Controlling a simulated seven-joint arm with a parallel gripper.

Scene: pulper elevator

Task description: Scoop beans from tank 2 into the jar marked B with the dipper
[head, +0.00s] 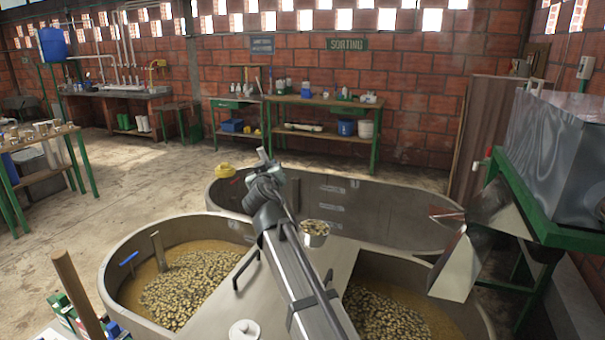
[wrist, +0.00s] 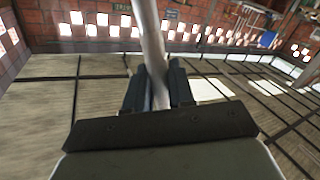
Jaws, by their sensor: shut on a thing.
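My gripper (head: 266,168) is above the tanks in the middle of the head view. In the wrist view my gripper (wrist: 157,78) is shut on the pale rod-like handle of the dipper (wrist: 150,35). A small metal cup full of beans (head: 315,232), apparently the dipper's bowl, shows just right of my arm; its join to the handle is hidden. A left tank (head: 118,290) and a right tank (head: 470,312) hold beans in brownish liquid. I cannot read which is tank 2. No jar with a readable B shows.
A further tank (head: 385,215) behind has a bare inner wall, with a yellow object (head: 224,171) at its rim. A white lidded object (head: 245,331) stands at the bottom. A metal chute (head: 455,265) and green-framed machine (head: 550,215) are at right. A wooden post (head: 78,292) rises at left.

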